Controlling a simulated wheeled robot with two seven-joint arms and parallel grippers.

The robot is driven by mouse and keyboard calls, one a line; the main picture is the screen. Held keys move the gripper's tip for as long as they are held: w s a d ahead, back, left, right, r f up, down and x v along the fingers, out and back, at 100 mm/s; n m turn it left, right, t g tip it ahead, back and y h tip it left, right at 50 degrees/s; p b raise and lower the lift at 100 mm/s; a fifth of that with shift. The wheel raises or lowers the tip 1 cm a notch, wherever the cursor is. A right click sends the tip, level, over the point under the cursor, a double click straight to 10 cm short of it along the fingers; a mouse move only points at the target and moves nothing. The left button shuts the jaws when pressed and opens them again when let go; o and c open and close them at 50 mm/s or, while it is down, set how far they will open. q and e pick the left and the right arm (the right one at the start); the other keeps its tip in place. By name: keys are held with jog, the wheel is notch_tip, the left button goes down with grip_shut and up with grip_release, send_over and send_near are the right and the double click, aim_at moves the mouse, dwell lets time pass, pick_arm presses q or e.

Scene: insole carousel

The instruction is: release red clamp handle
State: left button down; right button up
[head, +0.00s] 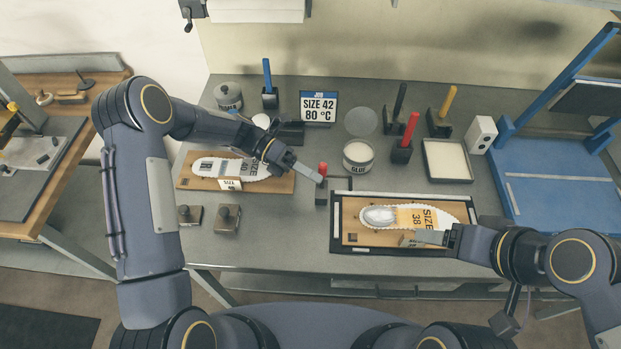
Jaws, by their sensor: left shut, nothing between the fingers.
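The red clamp handle (323,168) stands upright on a small dark clamp (321,192) near the middle of the table, at the back left corner of a black-edged fixture (335,222). My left gripper (318,179) is shut and empty, its tips just beside the handle at its lower left. I cannot tell whether they touch it. A wooden board (352,232) lies in the fixture with an insole marked SIZE 38 (428,217). My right gripper (418,238) is at the front edge of this insole, low over the board. Its finger opening is not clear.
A second board (280,185) with an insole (215,165) lies left. Behind are a glue pot (358,158), a taller red handle (411,128) in a black block, and a SIZE 42, 80 °C sign (319,106). A blue press (550,190) stands right. The front-centre table is clear.

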pick_arm(q)
jog(key=shift+w+r, duration=0.1)
jog(key=shift+w, duration=0.2)
dwell(0.4)
jog(key=shift+w+a, duration=0.1)
jog(key=b+v, duration=0.2)
jog(key=v, duration=0.5)
jog(key=shift+a, duration=0.3)
